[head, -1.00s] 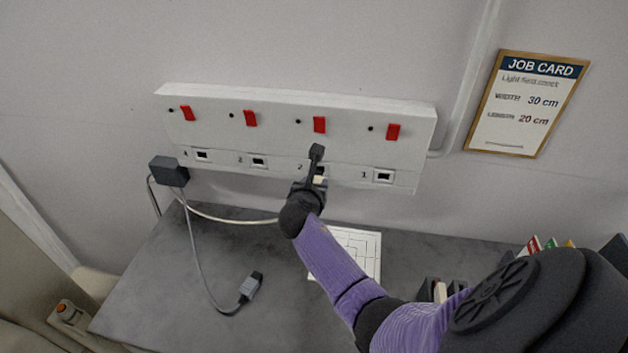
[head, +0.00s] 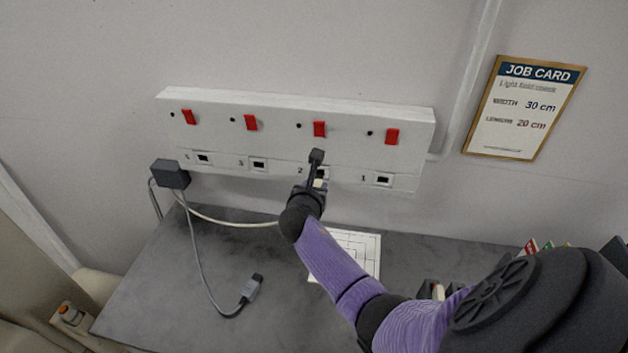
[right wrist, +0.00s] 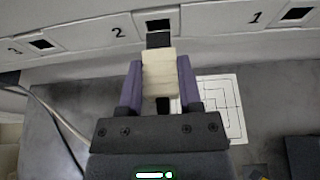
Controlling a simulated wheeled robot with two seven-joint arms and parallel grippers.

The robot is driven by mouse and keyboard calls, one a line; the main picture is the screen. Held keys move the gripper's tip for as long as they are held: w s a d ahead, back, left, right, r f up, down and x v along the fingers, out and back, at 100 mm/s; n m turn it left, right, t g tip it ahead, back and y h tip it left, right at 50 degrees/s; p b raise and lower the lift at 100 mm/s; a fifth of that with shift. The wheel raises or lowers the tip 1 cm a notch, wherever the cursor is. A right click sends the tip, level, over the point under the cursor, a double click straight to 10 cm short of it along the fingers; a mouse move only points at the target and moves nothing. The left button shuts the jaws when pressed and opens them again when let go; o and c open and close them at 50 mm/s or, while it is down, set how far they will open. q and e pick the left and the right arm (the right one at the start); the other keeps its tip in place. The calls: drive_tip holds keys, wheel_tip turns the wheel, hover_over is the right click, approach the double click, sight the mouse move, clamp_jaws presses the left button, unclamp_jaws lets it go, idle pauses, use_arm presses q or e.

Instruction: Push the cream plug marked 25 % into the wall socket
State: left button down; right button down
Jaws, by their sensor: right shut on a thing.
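My right gripper (right wrist: 159,82) is shut on a cream plug (right wrist: 159,70), with a purple finger on each side. No marking on the plug can be read. Its dark front end (right wrist: 159,40) points at the socket marked 2 (right wrist: 157,24) and looks just short of its opening; I cannot tell whether they touch. In the head view the right gripper (head: 317,182) is in front of socket 2 (head: 323,173) on the white wall box (head: 270,145), hiding most of the plug. My left gripper is not in view.
Socket 1 (head: 383,180) and two others to the left are empty. Red switches sit above them. A dark adapter (head: 170,174) is at the box's left end; its grey lead ends in a connector (head: 251,288) on the grey table (head: 180,300). A white gridded sheet (head: 357,250) lies below.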

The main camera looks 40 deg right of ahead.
sight(317, 177)
drive_tip(key=shift+w+d+b, duration=0.55)
drive_tip(key=shift+w+d, duration=0.5)
drive_tip(key=shift+d, duration=0.2)
drive_tip(key=shift+c, duration=1)
unclamp_jaws()
drive_tip(key=shift+s+a+r, duration=0.15)
drive_tip(key=shift+a, duration=0.05)
drive_tip(key=p+v, duration=0.3)
drive_tip(key=v, duration=0.6)
drive_tip(key=shift+p, duration=0.4)
drive_tip(key=shift+s+a, duration=0.1)
drive_tip(key=shift+a, duration=0.05)
